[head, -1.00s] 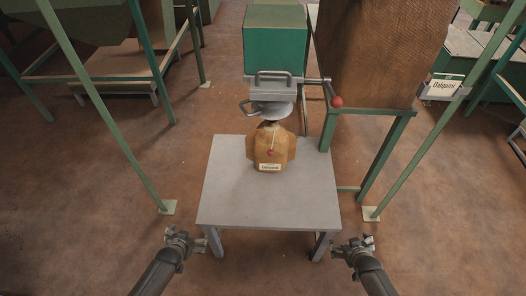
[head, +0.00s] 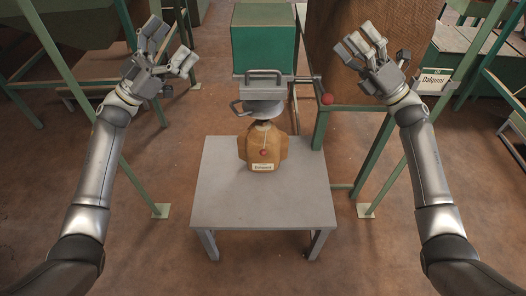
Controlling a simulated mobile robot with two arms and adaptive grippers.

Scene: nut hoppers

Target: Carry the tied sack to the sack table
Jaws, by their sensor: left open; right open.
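The brown tied sack (head: 263,149) stands upright on the small grey table (head: 262,208), near its back edge and under a grey metal spout. It has a white label on its front and a red dot above the label. My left gripper (head: 168,52) is open and empty, raised to the upper left of the sack. My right gripper (head: 360,50) is open and empty, raised to the upper right. Both are well apart from the sack. I cannot tell which thing is the sack table.
The grey spout with handles (head: 264,92) hangs directly over the sack. A green box (head: 264,40) stands behind it. A lever with a red knob (head: 327,99) sticks out to the right. Green hopper legs (head: 384,155) flank the table. The floor in front is clear.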

